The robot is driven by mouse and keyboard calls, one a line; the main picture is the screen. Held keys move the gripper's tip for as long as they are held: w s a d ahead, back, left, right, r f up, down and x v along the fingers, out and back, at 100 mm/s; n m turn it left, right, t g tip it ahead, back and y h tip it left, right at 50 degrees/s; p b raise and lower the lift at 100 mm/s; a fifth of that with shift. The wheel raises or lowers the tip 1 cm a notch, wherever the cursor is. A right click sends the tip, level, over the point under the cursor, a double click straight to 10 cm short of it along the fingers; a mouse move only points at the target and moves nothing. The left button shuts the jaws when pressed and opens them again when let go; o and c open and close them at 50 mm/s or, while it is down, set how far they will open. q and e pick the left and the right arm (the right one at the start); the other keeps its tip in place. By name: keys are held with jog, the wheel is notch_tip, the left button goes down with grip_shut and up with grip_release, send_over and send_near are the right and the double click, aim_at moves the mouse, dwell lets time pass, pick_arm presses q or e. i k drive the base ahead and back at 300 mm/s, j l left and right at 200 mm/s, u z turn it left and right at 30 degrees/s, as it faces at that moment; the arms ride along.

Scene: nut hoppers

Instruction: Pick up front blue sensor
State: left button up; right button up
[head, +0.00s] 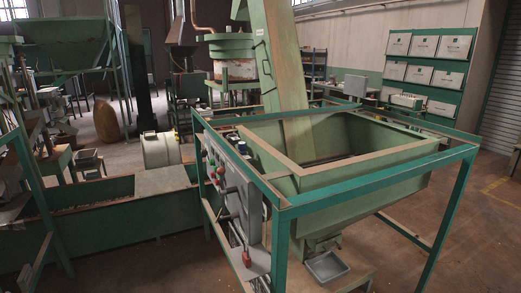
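A small blue object (242,147), which may be the blue sensor, sits at the top edge of the control panel (229,183) on the left side of the green hopper frame. It is too small to make out its shape. I cannot tell whether a second blue sensor is among the small parts behind it. Neither of my grippers shows in the head view.
A green hopper (378,180) stands inside a green metal frame (375,194), with a grey tray (326,266) below its outlet. A long green trough (110,222) lies at left. Wall bins (407,74) hang at back right. Floor at right is clear.

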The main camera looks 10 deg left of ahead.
aim_at(242, 145)
jog(key=i+l, duration=0.3)
jog(key=l, duration=0.15)
jog(key=i+l+z, duration=0.15)
jog(key=i+l, duration=0.15)
jog(key=l, duration=0.15)
